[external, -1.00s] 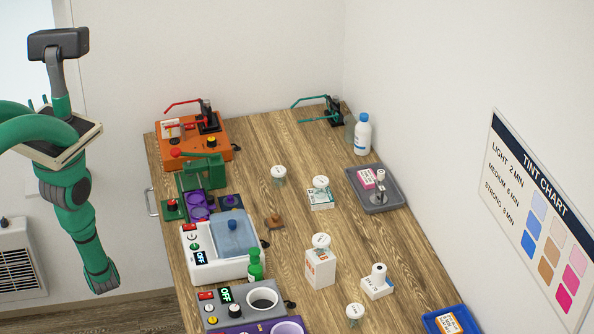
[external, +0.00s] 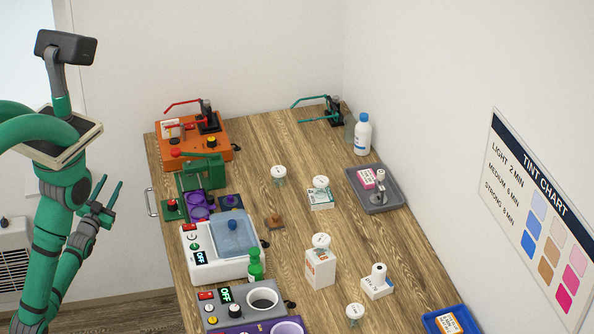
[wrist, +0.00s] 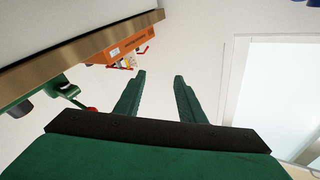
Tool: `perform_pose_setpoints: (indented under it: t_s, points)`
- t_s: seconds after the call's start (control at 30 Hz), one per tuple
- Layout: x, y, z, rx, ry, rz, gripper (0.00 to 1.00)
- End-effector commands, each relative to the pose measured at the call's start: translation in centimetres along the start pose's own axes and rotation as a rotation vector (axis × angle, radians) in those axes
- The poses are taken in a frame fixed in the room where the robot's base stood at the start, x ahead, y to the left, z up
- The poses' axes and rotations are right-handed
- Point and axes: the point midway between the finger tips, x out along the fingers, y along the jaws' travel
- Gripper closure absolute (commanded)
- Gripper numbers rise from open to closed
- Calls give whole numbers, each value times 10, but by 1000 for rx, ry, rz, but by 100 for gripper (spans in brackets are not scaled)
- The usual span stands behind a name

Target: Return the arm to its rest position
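My green arm is raised at the left of the external view, beside the left edge of the wooden table (external: 330,240). My gripper (external: 109,187) points upward there, clear of the table. In the wrist view my gripper (wrist: 160,82) shows two green fingers spread apart with nothing between them. It is open and empty.
On the table's left side stand an orange device (external: 215,150), a green device (external: 203,172) and a white-and-blue bath (external: 215,262). Bottles, boxes and a grey tray (external: 385,208) stand further right. A white heater (external: 14,265) is low at the left.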

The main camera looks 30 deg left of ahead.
Motion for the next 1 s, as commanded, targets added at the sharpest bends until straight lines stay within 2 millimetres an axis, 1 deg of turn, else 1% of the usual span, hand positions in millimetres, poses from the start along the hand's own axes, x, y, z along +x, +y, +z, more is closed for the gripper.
perform_pose_setpoints:
  t_s: [0.03,0.1,0.17,0.2,0.4,0.53,0.6,0.73,0.8,1.0]
  points:
    - [-18,16,3,-20,-29,39,64]
    - [-40,36,3,-51,-63,84,64]
    - [-60,52,3,-81,-94,119,64]
    - [-73,62,2,-101,-115,142,64]
    - [-138,104,-8,-210,-226,238,64]
    - [-173,123,-18,-274,-290,280,64]
    - [-186,130,-24,-301,-316,294,64]
    - [-201,137,-30,-332,-346,310,64]
    - [-204,139,-31,-340,-352,312,64]
    - [-204,139,-32,-341,-353,313,64]
